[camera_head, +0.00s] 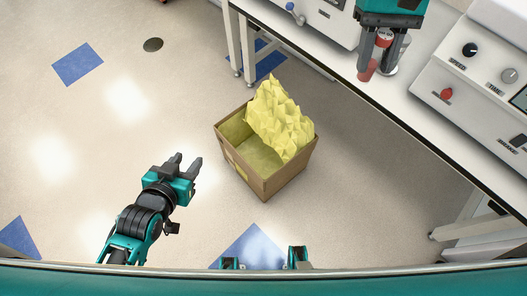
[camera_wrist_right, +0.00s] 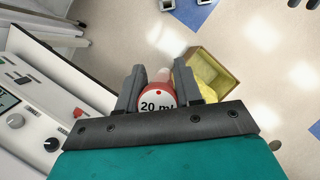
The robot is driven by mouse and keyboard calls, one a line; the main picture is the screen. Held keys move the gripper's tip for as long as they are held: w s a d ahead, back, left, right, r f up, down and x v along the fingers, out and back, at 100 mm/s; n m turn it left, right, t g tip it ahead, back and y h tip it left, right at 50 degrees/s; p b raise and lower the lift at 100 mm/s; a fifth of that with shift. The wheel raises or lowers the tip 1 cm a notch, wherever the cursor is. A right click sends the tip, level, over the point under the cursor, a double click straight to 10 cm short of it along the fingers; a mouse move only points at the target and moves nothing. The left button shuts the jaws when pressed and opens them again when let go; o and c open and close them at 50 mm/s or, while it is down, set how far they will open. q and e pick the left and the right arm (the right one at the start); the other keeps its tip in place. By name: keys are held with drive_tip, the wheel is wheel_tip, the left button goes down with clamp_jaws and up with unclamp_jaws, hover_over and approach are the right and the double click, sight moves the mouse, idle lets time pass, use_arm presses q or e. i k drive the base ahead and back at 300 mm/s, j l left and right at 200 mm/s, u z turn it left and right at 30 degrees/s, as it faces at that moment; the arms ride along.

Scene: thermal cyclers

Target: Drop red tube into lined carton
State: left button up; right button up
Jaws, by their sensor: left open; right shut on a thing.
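The red tube (camera_head: 367,69) is in my right gripper (camera_head: 377,58), near the edge of the white bench at the upper right of the head view. In the right wrist view its red cap (camera_wrist_right: 156,101), marked "20 ml", sits between the two fingers of the gripper (camera_wrist_right: 158,88), which is shut on it. The lined carton (camera_head: 265,184) stands open on the floor, with a crumpled yellow liner (camera_head: 281,118) rising on one side. The carton also shows beyond the fingers in the right wrist view (camera_wrist_right: 224,66). My left gripper (camera_head: 189,162) is open and empty, left of the carton and apart from it.
The white bench (camera_head: 425,122) runs diagonally across the upper right. A machine with knobs (camera_head: 475,80) stands on it at the right, close to my right gripper. Bench legs (camera_head: 240,45) stand behind the carton. The floor at left is clear.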

sight(268, 163)
drive_tip(key=k+l+z, duration=0.1)
drive_tip(key=k+z, duration=0.2)
drive_tip(key=k, duration=0.35)
drive_tip(key=z, duration=1.3)
drive_tip(key=j+z, duration=0.3)
drive_tip(key=j, duration=2.65)
drive_tip(key=k, duration=0.05)
